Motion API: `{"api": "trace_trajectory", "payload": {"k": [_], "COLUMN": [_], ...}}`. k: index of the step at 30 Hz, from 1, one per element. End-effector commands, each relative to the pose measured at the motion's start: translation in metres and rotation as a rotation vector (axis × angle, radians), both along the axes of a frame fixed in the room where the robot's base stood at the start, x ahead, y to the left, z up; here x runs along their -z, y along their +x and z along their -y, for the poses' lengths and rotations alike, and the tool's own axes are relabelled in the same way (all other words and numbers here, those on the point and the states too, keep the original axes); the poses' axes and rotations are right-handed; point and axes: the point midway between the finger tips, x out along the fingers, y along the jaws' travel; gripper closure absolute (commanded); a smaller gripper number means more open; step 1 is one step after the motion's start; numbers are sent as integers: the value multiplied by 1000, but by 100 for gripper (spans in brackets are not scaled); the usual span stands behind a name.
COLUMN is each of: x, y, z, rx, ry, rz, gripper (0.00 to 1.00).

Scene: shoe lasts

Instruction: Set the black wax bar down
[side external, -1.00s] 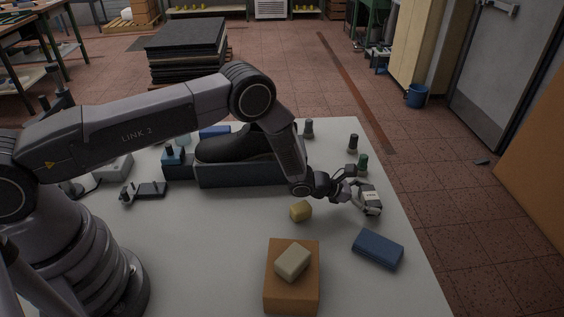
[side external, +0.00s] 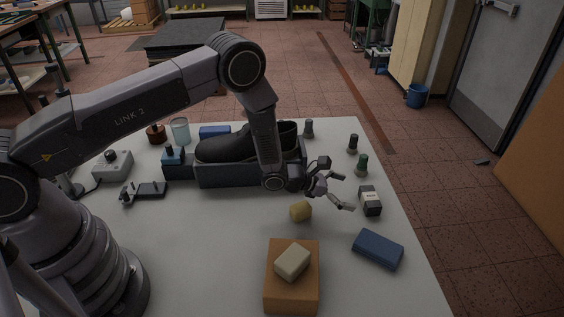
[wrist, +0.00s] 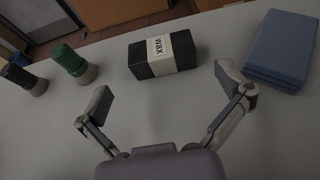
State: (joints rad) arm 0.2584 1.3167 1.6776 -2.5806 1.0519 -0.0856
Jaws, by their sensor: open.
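The black wax bar (side external: 370,201) has a pale label band and lies on the table near its right edge. In the wrist view the bar (wrist: 183,52) shows the word "wax" and rests flat, ahead of the fingers. My gripper (side external: 335,186) is open and empty, to the left of the bar and apart from it. In the wrist view both fingers of my gripper (wrist: 168,100) are spread wide, with bare table between them.
A folded blue cloth (side external: 378,249) lies in front of the bar. A yellowish lump (side external: 301,211) sits left of it. A cream block (side external: 293,262) rests on an orange-brown box (side external: 291,296).

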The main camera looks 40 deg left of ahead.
Motion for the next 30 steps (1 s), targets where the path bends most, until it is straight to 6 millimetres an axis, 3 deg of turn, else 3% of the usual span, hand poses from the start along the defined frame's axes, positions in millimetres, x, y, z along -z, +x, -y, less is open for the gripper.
{"api": "trace_trajectory", "payload": {"k": [6,11,13,14,17,20,21,24,27,30], "x": [-15,-24,-42,-54,-114,-187,-214,-270,-311,-338], "y": [-25,-33,-34,-34,-42,-67,-81,-125,-173,-222], "z": [-26,-33,-29,-27,-15,-6,-6,-11,-27,-51], "rx": [-1,9,48,77,228,437,524,734,929,1110], "ry": [0,-1,-2,-1,15,70,104,218,370,558], "rz": [-1,6,30,46,135,258,309,435,554,660], "gripper": [0,0,0,0,0,0,0,0,0,0]}}
